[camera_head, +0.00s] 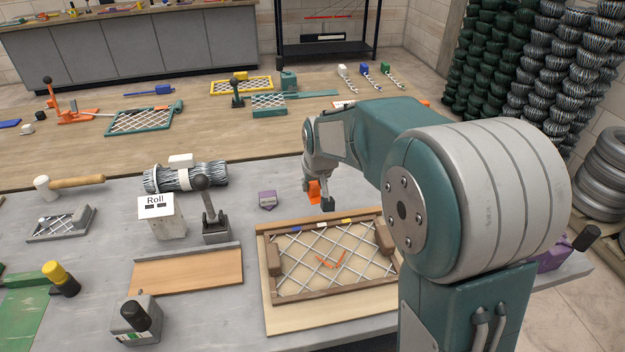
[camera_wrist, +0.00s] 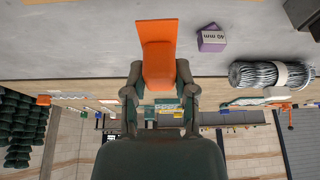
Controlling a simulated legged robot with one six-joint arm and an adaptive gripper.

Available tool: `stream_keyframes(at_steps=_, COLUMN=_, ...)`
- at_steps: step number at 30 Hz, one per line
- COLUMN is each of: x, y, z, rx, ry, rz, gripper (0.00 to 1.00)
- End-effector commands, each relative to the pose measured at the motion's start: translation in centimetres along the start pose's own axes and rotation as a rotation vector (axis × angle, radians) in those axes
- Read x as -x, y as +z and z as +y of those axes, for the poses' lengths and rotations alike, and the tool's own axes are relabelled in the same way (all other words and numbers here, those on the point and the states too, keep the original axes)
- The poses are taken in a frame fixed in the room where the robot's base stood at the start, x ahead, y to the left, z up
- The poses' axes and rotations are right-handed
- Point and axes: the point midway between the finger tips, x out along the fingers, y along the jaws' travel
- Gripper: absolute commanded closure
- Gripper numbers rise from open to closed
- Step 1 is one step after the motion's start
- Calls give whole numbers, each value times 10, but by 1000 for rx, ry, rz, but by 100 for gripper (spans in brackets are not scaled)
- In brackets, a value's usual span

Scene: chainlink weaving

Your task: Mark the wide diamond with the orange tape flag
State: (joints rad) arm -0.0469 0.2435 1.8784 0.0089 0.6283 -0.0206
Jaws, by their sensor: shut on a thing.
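My gripper (camera_head: 320,196) is shut on the orange tape flag (camera_head: 314,190). The flag sticks out past the fingertips in the wrist view (camera_wrist: 156,32). The gripper hangs in the air above the far rail of a wooden frame (camera_head: 330,292), apart from it. Inside the frame is a wire mesh (camera_head: 300,262) of diamonds. An orange V-shaped mark (camera_head: 332,262) shows near the middle of the mesh. I cannot tell for sure which diamond is the wide one. My arm hides the frame's right edge.
Small blue, white and yellow pieces sit along the far rail. A purple block (camera_head: 267,199) stands behind the frame; in the wrist view it reads "40 mm" (camera_wrist: 211,39). A lever tool (camera_head: 215,222), a "Roll" block (camera_head: 160,215) and a wire bundle (camera_head: 188,177) stand left.

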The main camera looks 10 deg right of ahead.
Motion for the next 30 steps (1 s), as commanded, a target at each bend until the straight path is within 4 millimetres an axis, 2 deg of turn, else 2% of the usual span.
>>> stream_keyframes(at_steps=17, x=2, y=41, z=14, rx=451, ry=-191, rz=2, gripper=93)
stream_keyframes(at_steps=30, x=11, y=78, z=16, rx=984, ry=-411, rz=2, gripper=93)
